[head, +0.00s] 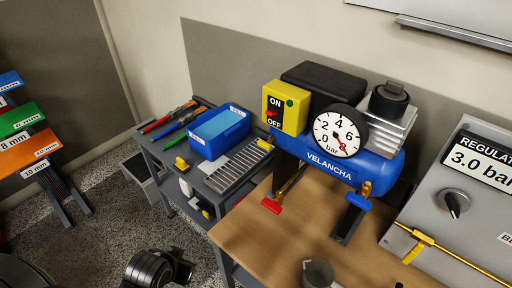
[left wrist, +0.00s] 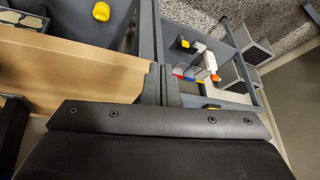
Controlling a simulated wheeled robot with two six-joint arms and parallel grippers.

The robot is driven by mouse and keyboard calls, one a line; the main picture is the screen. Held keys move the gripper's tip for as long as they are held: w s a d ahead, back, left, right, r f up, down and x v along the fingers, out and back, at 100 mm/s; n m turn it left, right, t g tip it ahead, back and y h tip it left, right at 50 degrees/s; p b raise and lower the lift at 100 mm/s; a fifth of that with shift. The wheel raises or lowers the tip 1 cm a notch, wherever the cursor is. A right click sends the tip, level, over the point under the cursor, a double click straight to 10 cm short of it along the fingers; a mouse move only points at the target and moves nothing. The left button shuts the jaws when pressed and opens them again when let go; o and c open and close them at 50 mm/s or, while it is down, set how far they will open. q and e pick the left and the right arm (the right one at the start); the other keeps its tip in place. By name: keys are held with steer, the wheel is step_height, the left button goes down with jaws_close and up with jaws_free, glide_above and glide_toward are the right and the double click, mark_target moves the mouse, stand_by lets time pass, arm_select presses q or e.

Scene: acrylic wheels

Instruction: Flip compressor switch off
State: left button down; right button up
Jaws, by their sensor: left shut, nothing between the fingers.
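The compressor (head: 345,158) is a blue tank marked VELANCHA on the wooden bench. Its yellow switch box (head: 293,118) sits at its left end, with ON above OFF. A small red switch lever (head: 271,113) shows between the two words; I cannot tell which way it is set. A round green spot is on the box. My left gripper (left wrist: 162,86) is shut and empty in the left wrist view, above the bench's edge and away from the switch. The switch is out of that view. My right gripper is not seen.
Left of the bench (head: 250,232), a grey cart holds a blue bin (head: 238,133) and screwdrivers. A red-handled valve (head: 271,206) and a blue-handled valve (head: 360,202) hang under the tank. A regulator panel (head: 428,192) stands right. A grey cup-like object (head: 318,273) is at front.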

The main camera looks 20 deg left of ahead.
arm_select(q)
steer(key=w+d+r+m+t+h, duration=0.1)
steer(key=w+d+r+t+h, duration=0.15)
steer(key=w+r, duration=0.55)
steer(key=w+d+r+m+t+h, duration=0.15)
steer(key=w+r+t, duration=0.35)
steer(key=r, duration=0.6)
steer(key=m+t+h, duration=0.2)
steer(key=t+h, duration=0.1)
glide_toward(272, 113)
steer(key=s+a, duration=0.1)
steer(key=a, duration=0.1)
steer(key=shift+s+d+r+t, duration=0.1)
steer(key=shift+d+r+t, duration=0.15)
steer(key=shift+r, duration=0.25)
steer(key=p+x, duration=0.2)
steer(key=x, duration=0.8)
